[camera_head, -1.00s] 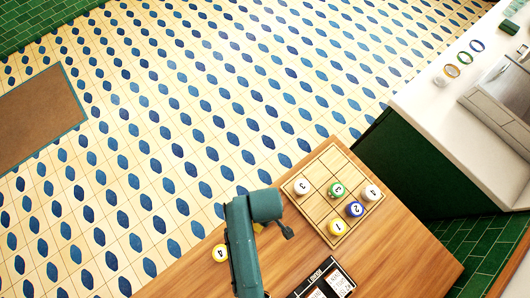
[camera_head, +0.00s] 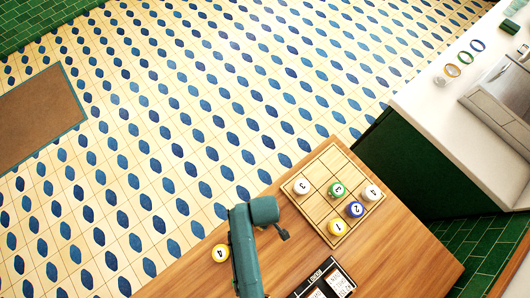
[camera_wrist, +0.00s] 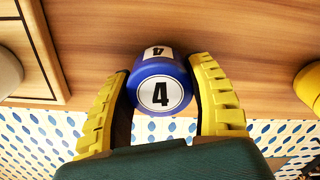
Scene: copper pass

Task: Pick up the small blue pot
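In the wrist view a small blue pot (camera_wrist: 160,92) with a black 4 on a white disc sits between the yellow, dark-padded fingers of my gripper (camera_wrist: 158,75). The pads meet it on both sides. I cannot tell whether its base touches the wooden table (camera_wrist: 230,40). My arm hides this pot and the gripper in the head view. Another blue pot (camera_head: 355,209), marked 2, stands on the square grid board (camera_head: 325,165).
The board also holds a white 3 (camera_head: 301,187), a green 3 (camera_head: 337,190), a white 4 (camera_head: 371,193) and a yellow 1 (camera_head: 337,228). A yellow 4 (camera_head: 220,253) stands left of my arm. Black-and-white cards (camera_head: 325,278) lie at the front. Bare wood lies right of the cards.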

